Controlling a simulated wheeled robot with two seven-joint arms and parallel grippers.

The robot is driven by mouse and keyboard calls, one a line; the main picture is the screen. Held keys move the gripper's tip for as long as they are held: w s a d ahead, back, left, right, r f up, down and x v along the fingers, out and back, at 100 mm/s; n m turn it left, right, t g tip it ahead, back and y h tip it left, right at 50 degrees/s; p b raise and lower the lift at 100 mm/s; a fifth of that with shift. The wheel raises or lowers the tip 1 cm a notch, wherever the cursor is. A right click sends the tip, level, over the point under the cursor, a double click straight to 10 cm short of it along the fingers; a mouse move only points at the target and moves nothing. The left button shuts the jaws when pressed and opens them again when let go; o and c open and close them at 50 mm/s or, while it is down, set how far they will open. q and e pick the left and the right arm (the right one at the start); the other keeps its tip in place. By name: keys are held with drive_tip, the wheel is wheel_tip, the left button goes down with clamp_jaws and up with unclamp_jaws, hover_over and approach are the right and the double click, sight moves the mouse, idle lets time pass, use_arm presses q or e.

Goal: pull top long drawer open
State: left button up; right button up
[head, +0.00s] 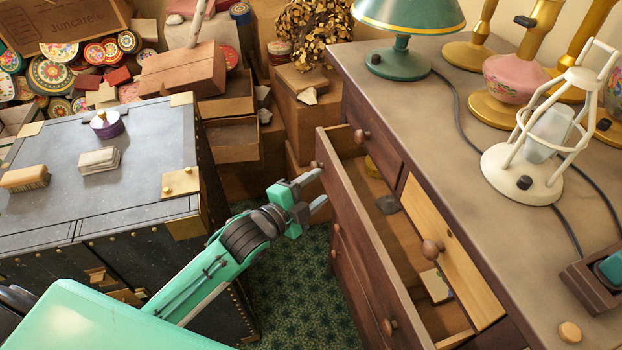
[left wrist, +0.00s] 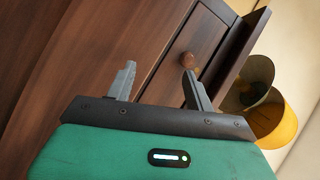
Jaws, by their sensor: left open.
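The dresser's long top drawer (head: 362,232) stands pulled out, and its inside shows in the head view. One round knob (head: 390,326) is on its front near the bottom of the picture. Another small knob (head: 314,164) shows at its far end. My left gripper (head: 312,190) is open and empty, close outside the drawer front near the far knob. In the left wrist view the open jaws (left wrist: 159,72) face brown wood. A round knob (left wrist: 187,61) appears beside the right fingertip; I cannot tell which drawer it belongs to. My right gripper is not in view.
Lamps, including a green one (head: 401,62) and a white caged one (head: 522,175), stand on the dresser top (head: 450,110). Boxes (head: 185,75) and tins crowd the back. Green carpet (head: 290,285) is free between trunk and dresser.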

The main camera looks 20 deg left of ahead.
sight(312, 169)
use_arm(q)
drive_tip(key=a+f+y+b, duration=0.2)
drive_tip(key=a+f+y, duration=0.2)
drive_tip(key=a+f, duration=0.25)
drive_tip(key=x, duration=0.4)
drive_tip(key=r+p+x, duration=0.1)
drive_tip(key=x, duration=0.7)
drive_tip(key=shift+w+a+r+p, duration=0.2)
drive_tip(key=shift+a+p, duration=0.1)
drive_tip(key=shift+w+d+f, duration=0.1)
drive_tip(key=shift+w, duration=0.35)
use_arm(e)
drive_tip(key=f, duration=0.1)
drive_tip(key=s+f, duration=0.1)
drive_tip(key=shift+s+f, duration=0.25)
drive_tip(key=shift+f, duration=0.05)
